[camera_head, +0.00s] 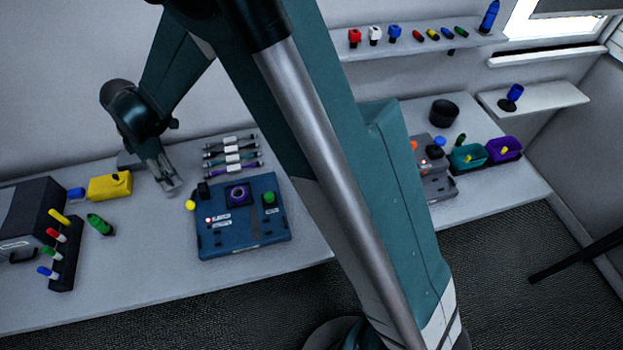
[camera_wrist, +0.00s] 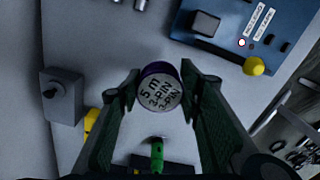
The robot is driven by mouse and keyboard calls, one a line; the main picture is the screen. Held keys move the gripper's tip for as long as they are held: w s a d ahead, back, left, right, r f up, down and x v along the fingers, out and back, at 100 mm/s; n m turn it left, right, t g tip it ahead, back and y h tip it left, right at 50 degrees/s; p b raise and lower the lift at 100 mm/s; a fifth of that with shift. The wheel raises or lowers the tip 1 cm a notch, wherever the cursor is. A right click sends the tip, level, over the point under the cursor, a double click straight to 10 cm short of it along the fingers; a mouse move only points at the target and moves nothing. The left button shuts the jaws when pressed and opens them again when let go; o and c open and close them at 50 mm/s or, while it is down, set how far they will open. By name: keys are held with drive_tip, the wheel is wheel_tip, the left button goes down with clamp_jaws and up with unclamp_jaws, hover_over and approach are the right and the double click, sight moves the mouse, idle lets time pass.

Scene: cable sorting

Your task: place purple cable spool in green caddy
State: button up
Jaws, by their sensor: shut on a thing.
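My gripper (camera_head: 169,183) is over the left table, just left of the blue panel. In the wrist view, its two fingers (camera_wrist: 161,82) are closed on the purple cable spool (camera_wrist: 160,92). The spool has a dark purple rim and a pale face printed "5 m", "2-PIN" and "3-PIN". I cannot make out the spool in the head view. The green caddy (camera_head: 466,158), teal-green and open-topped, is on the right table, beside a purple caddy (camera_head: 504,150). My own arm crosses the middle of the head view and hides the space between the tables.
The blue panel (camera_head: 245,236) with knobs lies right of my gripper. A yellow block (camera_head: 110,186), a green piece (camera_head: 99,224) and a dark marker rack (camera_head: 66,259) are to its left. A black cup (camera_head: 444,112) and a grey device (camera_head: 437,187) stand near the caddies.

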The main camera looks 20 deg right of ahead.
drive_tip(key=w+d+m, duration=0.2)
drive_tip(key=d+m, duration=0.2)
drive_tip(key=d, duration=1.1)
drive_tip(key=s+d+m+b, duration=0.1)
drive_tip(key=s+d+m, duration=0.2)
drive_tip(key=d, duration=0.8)
drive_tip(key=s+d+m, duration=0.4)
drive_tip(key=s+d, duration=0.1)
drive_tip(key=d, duration=0.7)
drive_tip(key=s+d+m+b, duration=0.1)
drive_tip(key=s+d+m, duration=0.2)
drive_tip(key=d, duration=0.8)
drive_tip(key=shift+s+d+r+m+b, duration=0.15)
drive_tip(key=shift+s+r+m+b, duration=0.2)
drive_tip(key=shift+s, duration=0.1)
drive_tip(key=shift+f, duration=0.15)
drive_tip(key=shift+f+b, duration=0.45)
drive_tip(key=shift+f, duration=2.4)
drive_tip(key=shift+f+b, duration=0.3)
drive_tip(key=shift+f, duration=1.8)
drive_tip(key=shift+f, duration=0.1)
